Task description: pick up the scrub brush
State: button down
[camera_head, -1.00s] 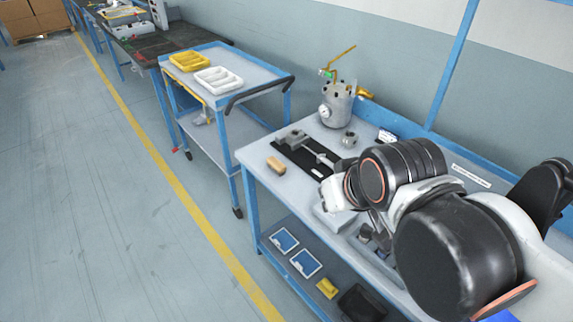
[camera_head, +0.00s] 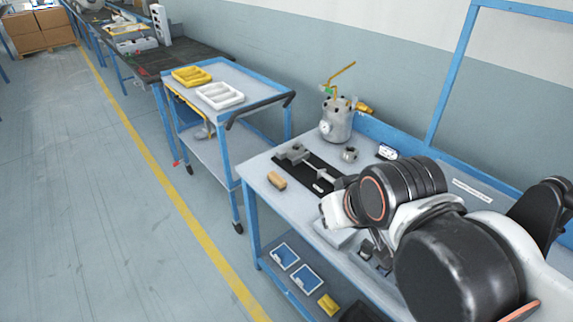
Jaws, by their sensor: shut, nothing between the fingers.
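A small tan block (camera_head: 277,180), which looks like the wooden back of the scrub brush, lies flat on the near left part of the grey bench top (camera_head: 262,163). Bristles cannot be made out at this size. My arm reaches in from the right over the bench, with its white and black wrist part to the right of the block and apart from it. My gripper's fingers cannot be made out; the arm hides that area.
A black mat (camera_head: 290,170) with a grey metal fixture (camera_head: 294,152) lies behind the block. A metal pot (camera_head: 336,120) with a brass pipe stands at the back. A blue trolley (camera_head: 262,71) with a yellow tray (camera_head: 192,76) and a white tray (camera_head: 220,95) stands left.

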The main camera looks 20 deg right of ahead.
aim_at(281, 184)
jog(key=i+j, duration=0.45)
jog(key=i+j+z, duration=0.1)
jog(key=i+j, duration=0.4)
jog(key=j, duration=0.15)
